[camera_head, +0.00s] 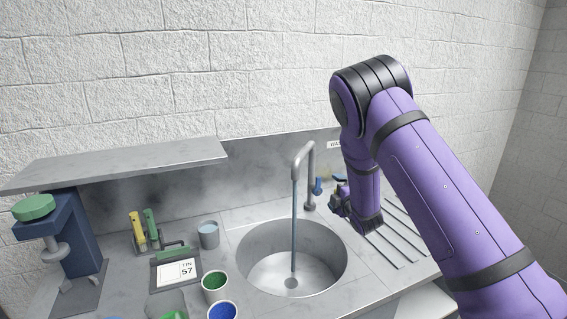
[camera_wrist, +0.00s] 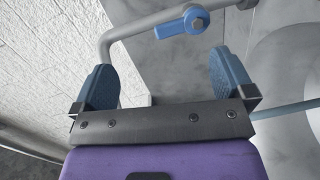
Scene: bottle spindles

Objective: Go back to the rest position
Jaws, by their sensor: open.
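My gripper (camera_wrist: 160,63) is open and empty in the wrist view, its two blue fingers wide apart. In the head view it is small and partly hidden by my own wrist, just right of the tap (camera_head: 308,165). The tap's grey pipe also shows in the wrist view (camera_wrist: 140,27), beyond the fingers. Its blue lever (camera_wrist: 195,20) appears past the gap between the fingers and apart from them. A thin stream of water (camera_head: 294,225) runs from the spout into the sink.
The round sink (camera_head: 258,255) has a grooved drainboard (camera_head: 410,247) on its right. Left are a green cup (camera_head: 215,287), blue cup (camera_head: 222,311), grey cup (camera_head: 208,234), a card labelled TIN 57 (camera_head: 178,271) and a blue stand (camera_head: 80,240). A shelf (camera_head: 120,165) overhangs the left.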

